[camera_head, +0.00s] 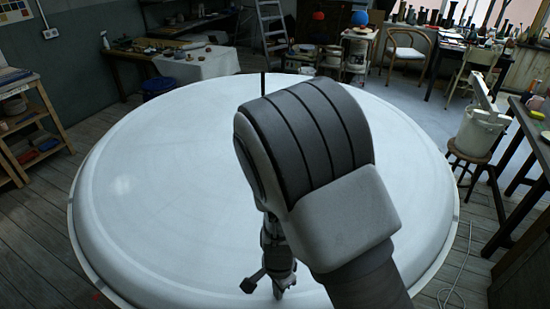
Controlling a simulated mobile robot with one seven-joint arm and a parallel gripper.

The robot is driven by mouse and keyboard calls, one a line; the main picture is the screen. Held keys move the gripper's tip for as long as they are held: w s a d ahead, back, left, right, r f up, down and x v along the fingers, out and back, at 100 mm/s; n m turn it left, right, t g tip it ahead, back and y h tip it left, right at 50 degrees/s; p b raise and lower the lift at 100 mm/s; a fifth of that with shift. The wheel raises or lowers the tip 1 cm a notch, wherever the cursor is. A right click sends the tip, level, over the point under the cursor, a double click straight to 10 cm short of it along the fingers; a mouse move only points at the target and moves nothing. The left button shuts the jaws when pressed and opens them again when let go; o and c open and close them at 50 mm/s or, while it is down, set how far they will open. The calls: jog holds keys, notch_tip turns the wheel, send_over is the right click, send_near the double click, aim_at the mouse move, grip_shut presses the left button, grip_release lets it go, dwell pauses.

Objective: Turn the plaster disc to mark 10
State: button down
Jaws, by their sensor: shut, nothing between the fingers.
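The plaster disc (160,200) is a large, pale, round disc with a rounded rim, and it fills the middle of the head view. Its top looks smooth, with no numbers or marks that I can read. My gripper (279,291) is shut and empty, pointing down over the near part of the disc. I cannot tell whether its tips touch the surface. My arm hides part of the disc's middle and right side. A thin dark upright rod (263,86) shows at the far edge of the disc.
A wooden shelf (30,125) stands at the left. A stool (468,158) with a white bucket (480,132) on it stands at the right, near a dark table (535,130). A cable (455,285) lies on the floor. A ladder (272,25) and work tables stand behind.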

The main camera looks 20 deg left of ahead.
aim_at(206, 293)
jog(key=shift+s+a+f, duration=0.1)
jog(key=shift+f, duration=0.05)
dwell(0.3)
jog(key=shift+s+a+r+p, duration=0.1)
jog(key=shift+s+a+p, duration=0.5)
jog(key=shift+a, duration=0.75)
jog(key=shift+s+a+r+p, duration=0.1)
jog(key=shift+s+a+p, duration=0.5)
jog(key=shift+a, duration=0.8)
jog(key=shift+s+a+r+p, duration=0.1)
jog(key=shift+s+a+p, duration=0.25)
jog(key=shift+a+p, duration=0.7)
jog(key=shift+s+a, duration=0.1)
jog(key=shift+a, duration=0.45)
jog(key=shift+s+a+f+p, duration=0.1)
jog(key=shift+s+a, duration=0.15)
jog(key=shift+a, duration=0.65)
jog(key=shift+s+a+p, duration=0.15)
jog(key=shift+s+a, duration=0.05)
jog(key=shift+a, duration=0.75)
jog(key=shift+s+a+f+p, duration=0.1)
jog(key=shift+s+a, duration=0.15)
jog(key=shift+a, duration=0.65)
jog(key=shift+s+a, duration=0.2)
jog(key=shift+a, duration=0.5)
jog(key=shift+s+a, duration=0.2)
jog(key=shift+a, duration=0.45)
jog(key=shift+s+a+f, duration=0.1)
jog(key=shift+s+a, duration=0.05)
jog(key=shift+a, duration=0.1)
